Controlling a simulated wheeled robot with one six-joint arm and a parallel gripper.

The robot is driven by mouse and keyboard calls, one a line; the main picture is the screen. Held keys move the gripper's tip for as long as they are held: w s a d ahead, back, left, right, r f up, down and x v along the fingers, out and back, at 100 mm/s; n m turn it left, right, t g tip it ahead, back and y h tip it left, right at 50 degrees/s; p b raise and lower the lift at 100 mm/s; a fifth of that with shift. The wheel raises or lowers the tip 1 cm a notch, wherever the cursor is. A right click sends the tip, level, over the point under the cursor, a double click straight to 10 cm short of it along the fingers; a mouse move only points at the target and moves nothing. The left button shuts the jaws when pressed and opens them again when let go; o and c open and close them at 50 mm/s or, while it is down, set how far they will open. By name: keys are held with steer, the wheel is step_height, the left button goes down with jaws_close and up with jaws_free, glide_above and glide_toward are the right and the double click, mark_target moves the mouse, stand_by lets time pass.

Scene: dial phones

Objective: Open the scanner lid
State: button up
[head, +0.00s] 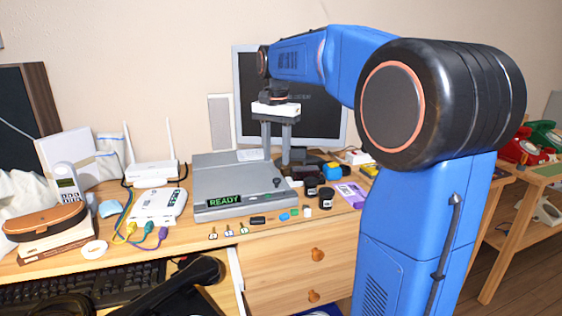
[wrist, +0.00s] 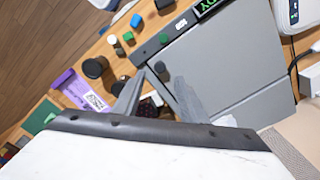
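The grey scanner (head: 235,183) lies flat on the desk, with a green "READY" display on its front edge. Its lid looks shut. It also shows in the wrist view (wrist: 228,62), with a dark round knob (wrist: 160,67) near its edge. My gripper (head: 276,160) points down over the scanner's back right side. Its two fingers are apart with nothing between them. In the wrist view the gripper (wrist: 158,90) has one finger over the lid and the other near the lid's side edge. I cannot tell whether either finger touches the scanner.
A monitor (head: 318,122) stands behind my gripper. Dark jars (head: 326,197), a purple box (head: 350,194) and small blocks lie right of and before the scanner. A keyboard (head: 90,286) and a black handset (head: 180,285) lie in front.

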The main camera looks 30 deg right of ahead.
step_height(320, 180, up, 11)
steer(key=s+a+f+n+t, duration=0.1)
steer(key=s+a+f+n, duration=0.3)
steer(key=s+f, duration=0.4)
steer(key=shift+s+a+f+t, duration=0.2)
steer(key=shift+s+a+t, duration=0.25)
steer(key=shift+s, duration=1.35)
steer(key=s+a+f+n+t, duration=0.3)
steer(key=s+f+n, duration=0.4)
steer(key=s+f, duration=1)
step_height(320, 180, down, 4)
steer(key=shift+s+a+r, duration=0.1)
steer(key=shift+s+a, duration=0.1)
steer(key=shift+a, duration=0.45)
steer(key=shift+d, duration=0.1)
